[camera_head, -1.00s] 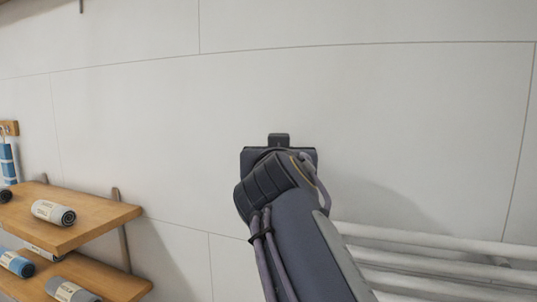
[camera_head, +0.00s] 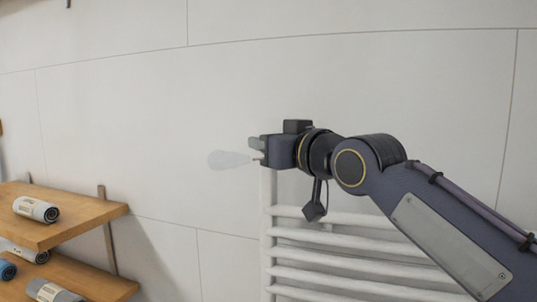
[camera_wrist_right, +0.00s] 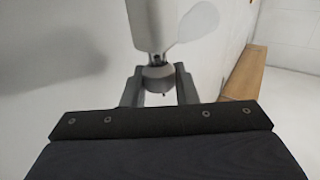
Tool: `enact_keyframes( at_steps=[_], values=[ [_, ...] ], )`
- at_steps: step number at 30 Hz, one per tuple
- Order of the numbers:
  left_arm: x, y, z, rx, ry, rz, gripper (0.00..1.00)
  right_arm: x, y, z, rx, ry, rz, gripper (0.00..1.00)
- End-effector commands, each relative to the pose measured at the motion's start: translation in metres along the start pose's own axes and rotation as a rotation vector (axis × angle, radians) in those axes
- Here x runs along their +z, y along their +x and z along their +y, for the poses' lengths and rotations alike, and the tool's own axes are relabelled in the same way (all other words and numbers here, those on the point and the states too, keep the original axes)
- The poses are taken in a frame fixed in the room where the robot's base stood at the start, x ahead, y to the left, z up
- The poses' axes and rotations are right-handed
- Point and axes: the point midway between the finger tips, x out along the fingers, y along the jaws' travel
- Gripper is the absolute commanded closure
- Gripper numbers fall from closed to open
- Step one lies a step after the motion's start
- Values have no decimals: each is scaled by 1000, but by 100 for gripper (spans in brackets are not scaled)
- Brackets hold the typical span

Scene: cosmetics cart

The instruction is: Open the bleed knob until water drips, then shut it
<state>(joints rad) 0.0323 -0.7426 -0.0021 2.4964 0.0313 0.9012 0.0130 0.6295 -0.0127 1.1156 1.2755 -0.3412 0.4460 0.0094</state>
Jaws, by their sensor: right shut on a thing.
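The bleed knob (camera_wrist_right: 158,78) is a small grey round part at the end of the white radiator tube (camera_wrist_right: 150,25) in the right wrist view. My right gripper (camera_wrist_right: 157,86) has one finger on each side of it and is shut on it. In the head view the right gripper (camera_head: 257,151) points left at the top of the white towel radiator (camera_head: 268,215), and the knob is largely hidden there. A pale, translucent teardrop-shaped plume (camera_head: 229,160) extends left from the fingertips; it also shows in the wrist view (camera_wrist_right: 196,24). No separate drops are visible. My left gripper is out of view.
Wooden shelves (camera_head: 85,220) on the left hold rolled towels (camera_head: 36,209). The tiled wall (camera_head: 120,120) lies close behind the radiator. The space between shelves and radiator is clear. The radiator's rungs (camera_head: 350,252) run below my right arm.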

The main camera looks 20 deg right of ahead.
Motion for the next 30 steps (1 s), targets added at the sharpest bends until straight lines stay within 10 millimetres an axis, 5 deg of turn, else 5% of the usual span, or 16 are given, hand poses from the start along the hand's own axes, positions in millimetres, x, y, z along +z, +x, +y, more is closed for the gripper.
enact_keyframes(
  at_steps=[15, 30],
  values=[
    [18, 35, -16, 0, 0, 0, 64, 5, 0, 0, -208, 2, -3, 96],
    [20, 40, -18, 0, 0, 0, 64, 2, 0, 1, -258, 0, -6, 96]
  ],
)
